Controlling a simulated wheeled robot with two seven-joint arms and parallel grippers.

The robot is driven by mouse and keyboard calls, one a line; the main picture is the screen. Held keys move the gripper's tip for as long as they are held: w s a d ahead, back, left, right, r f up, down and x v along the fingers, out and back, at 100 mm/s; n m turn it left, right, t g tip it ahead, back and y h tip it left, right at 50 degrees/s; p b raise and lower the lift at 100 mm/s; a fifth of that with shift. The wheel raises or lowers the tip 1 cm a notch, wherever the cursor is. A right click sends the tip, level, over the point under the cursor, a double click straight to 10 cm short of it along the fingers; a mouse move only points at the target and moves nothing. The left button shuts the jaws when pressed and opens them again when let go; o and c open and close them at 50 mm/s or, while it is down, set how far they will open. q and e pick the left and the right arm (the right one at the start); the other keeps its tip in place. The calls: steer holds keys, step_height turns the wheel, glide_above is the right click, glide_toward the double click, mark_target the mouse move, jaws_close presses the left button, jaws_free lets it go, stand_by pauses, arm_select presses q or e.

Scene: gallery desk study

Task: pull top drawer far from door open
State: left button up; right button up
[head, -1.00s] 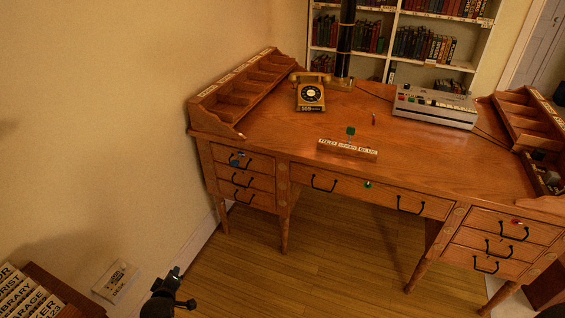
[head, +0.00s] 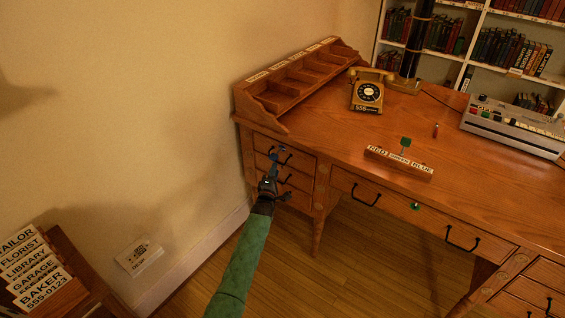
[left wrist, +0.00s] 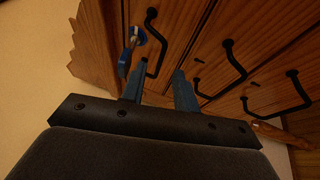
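The desk's top left drawer (head: 302,160) is shut, on the side away from the door seen earlier at right. Its black handle (left wrist: 154,45) and a blue key-like piece (left wrist: 125,62) at its lock show in the left wrist view. My left gripper (head: 272,172) is in front of the left drawer stack and hides part of it. In the left wrist view its two fingers (left wrist: 158,82) are apart, with the handle's near end appearing between their tips. I cannot tell whether they touch it. My right gripper is not in view.
Two more handled drawers sit below. A pigeonhole rack (head: 290,82), gold telephone (head: 367,95), red-green-blue labelled block (head: 399,162) and grey button console (head: 512,125) stand on the desk. A card rack (head: 40,275) is at lower left. The wall is close on the left.

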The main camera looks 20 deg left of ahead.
arm_select(q)
steer(key=shift+w+a+r, duration=0.1)
steer(key=shift+w+r, duration=0.05)
steer(key=shift+w, duration=0.75)
steer(key=shift+w+a+r, duration=0.1)
steer(key=shift+w+r, duration=0.05)
steer(key=shift+w, duration=0.7)
steer(key=shift+w+r, duration=0.15)
steer(key=shift+w, duration=0.75)
jaws_close()
